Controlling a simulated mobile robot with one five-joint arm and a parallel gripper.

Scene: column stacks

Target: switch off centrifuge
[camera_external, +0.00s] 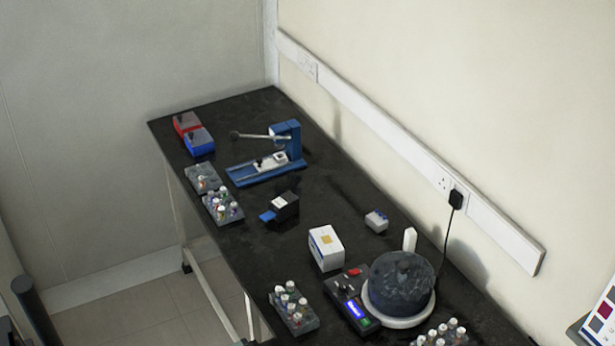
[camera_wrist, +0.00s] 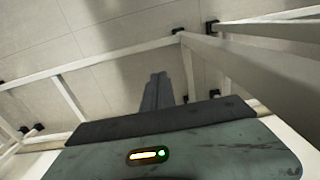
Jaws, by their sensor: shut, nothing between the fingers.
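The centrifuge (camera_external: 400,278) appears to be the dark, round drum on a white base near the front right of the black bench. A dark control box (camera_external: 342,290) with a lit blue display, a red part and a small green part sits at its left. A black plug (camera_external: 456,199) is in the wall socket, and its cable drops behind the drum. In the wrist view my gripper (camera_wrist: 160,76) is shut and empty, its dark fingers together above the floor. I cannot make it out in the external view. The centrifuge is not in the wrist view.
A white box (camera_external: 326,248) and a vial rack (camera_external: 293,309) stand near the control box. A blue press (camera_external: 270,163) stands farther back. White metal frame bars (camera_wrist: 85,70) cross the wrist view over the tiled floor.

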